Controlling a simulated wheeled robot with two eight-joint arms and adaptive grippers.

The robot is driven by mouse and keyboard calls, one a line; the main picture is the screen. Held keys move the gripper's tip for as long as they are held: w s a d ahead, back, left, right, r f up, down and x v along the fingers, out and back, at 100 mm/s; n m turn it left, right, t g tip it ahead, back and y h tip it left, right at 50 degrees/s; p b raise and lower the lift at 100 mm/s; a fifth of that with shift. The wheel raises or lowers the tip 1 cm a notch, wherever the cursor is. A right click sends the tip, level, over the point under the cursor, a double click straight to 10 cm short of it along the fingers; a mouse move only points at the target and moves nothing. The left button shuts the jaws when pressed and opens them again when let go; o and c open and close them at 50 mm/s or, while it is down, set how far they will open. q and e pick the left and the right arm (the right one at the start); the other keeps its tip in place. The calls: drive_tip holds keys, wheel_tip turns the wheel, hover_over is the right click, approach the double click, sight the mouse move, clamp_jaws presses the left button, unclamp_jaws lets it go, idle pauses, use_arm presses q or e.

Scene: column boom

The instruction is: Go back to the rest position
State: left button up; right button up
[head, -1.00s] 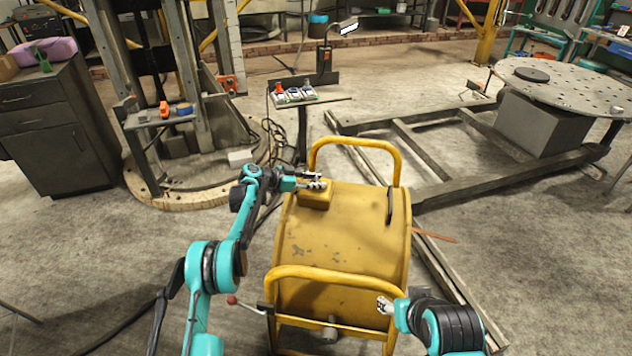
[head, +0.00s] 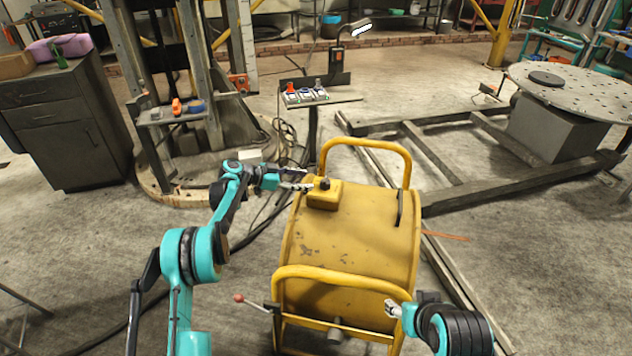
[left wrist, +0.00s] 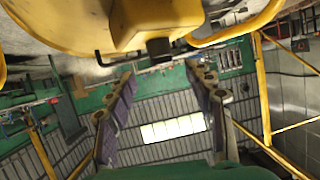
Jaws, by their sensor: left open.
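My left gripper (head: 298,180) is open and empty, just left of the yellow box (head: 324,195) with a dark knob on top of the yellow drum (head: 345,240). In the left wrist view the two fingers of my left gripper (left wrist: 165,95) stand wide apart, with the yellow box (left wrist: 160,18) and its dark knob (left wrist: 158,47) beyond them at the top. My right gripper (head: 392,309) is by the near yellow rail, at the drum's front right. It is too small to tell whether its jaws are open.
Yellow tube rails (head: 365,147) stand at both ends of the drum. A red-tipped lever (head: 240,298) sticks out at its near left. A stand with a small control panel (head: 305,96) is behind it. A round perforated table (head: 590,92) is at right.

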use_arm(q)
drive_tip(key=shift+v, duration=1.15)
drive_tip(key=s+r+n+y, duration=0.4)
drive_tip(key=s+r, duration=0.3)
drive_tip(key=s, duration=0.4)
drive_tip(key=s+r+n+y, duration=0.35)
drive_tip(key=s+r, duration=0.25)
drive_tip(key=s, duration=0.6)
drive_tip(key=s+a+f+n+y, duration=0.1)
drive_tip(key=s+a+f+n, duration=0.1)
drive_tip(key=s, duration=0.6)
drive_tip(key=s+a+f+n+t+y, duration=0.1)
drive_tip(key=s+a+f+n+y, duration=0.1)
drive_tip(key=s, duration=0.6)
drive_tip(key=s+a+f+n+t+y, duration=0.1)
drive_tip(key=s+a+f+n+y, duration=0.1)
drive_tip(key=s, duration=0.6)
drive_tip(key=shift+a+f, duration=0.5)
drive_tip(key=shift+a, duration=0.4)
